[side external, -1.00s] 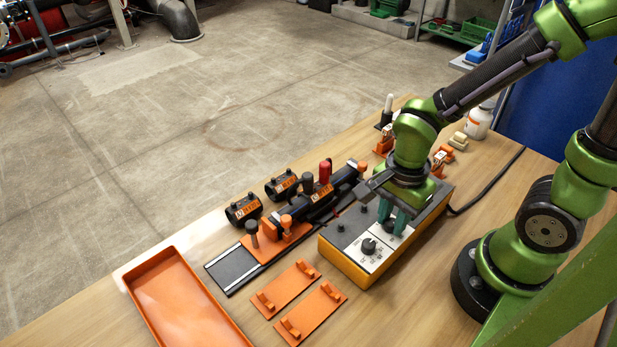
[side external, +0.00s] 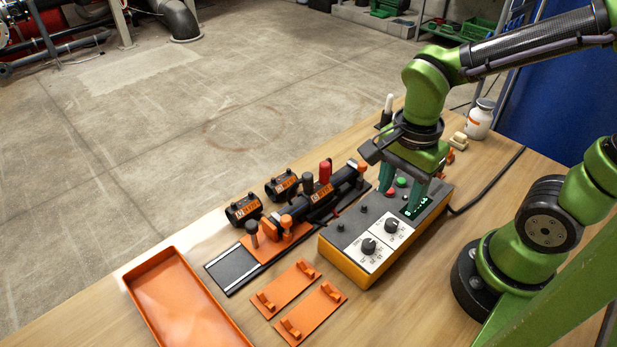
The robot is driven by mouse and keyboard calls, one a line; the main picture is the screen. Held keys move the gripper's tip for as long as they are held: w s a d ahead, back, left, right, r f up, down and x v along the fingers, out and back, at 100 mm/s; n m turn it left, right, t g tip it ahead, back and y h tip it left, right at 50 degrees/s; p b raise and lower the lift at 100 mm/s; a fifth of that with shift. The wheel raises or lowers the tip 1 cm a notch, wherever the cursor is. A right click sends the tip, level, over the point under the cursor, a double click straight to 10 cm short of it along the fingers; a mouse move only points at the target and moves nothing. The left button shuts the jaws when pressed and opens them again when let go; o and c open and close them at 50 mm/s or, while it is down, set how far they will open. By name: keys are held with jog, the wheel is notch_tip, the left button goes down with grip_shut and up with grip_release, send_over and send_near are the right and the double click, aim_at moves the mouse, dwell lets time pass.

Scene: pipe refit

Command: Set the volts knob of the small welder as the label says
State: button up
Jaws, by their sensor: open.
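The small welder (side external: 352,266) is a box with a dark grey top and orange-yellow sides near the right of the table. Its top has two black knobs on white dial plates, a nearer knob (side external: 368,246) and a farther knob (side external: 391,225). Their labels are too small to read, so I cannot tell which is volts. A lit green display (side external: 417,206), a green button (side external: 401,182) and a red button are at the far end. My gripper (side external: 402,190) is open, its teal fingers spread above the far end, apart from both knobs.
A clamp with a black pipe (side external: 322,197) stands left of the welder, with two black couplers (side external: 243,209) beyond it. Orange plates (side external: 285,286) and an orange tray (side external: 190,300) lie in front. A white bottle (side external: 480,119) and a black cable (side external: 490,182) are at the back right.

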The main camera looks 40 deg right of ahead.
notch_tip(320, 180, up, 10)
jog(key=shift+f, duration=0.25)
jog(key=w+d+n+t, duration=0.1)
jog(key=n+t, duration=0.1)
jog(key=n, duration=0.2)
jog(key=w+d+n+t+y, duration=0.1)
jog(key=d+n+t, duration=0.1)
jog(key=n, duration=0.3)
jog(key=w+d+r+n+t+y, duration=0.1)
jog(key=n+t, duration=0.2)
jog(key=n, duration=0.2)
jog(key=shift+d, duration=0.15)
dwell(0.5)
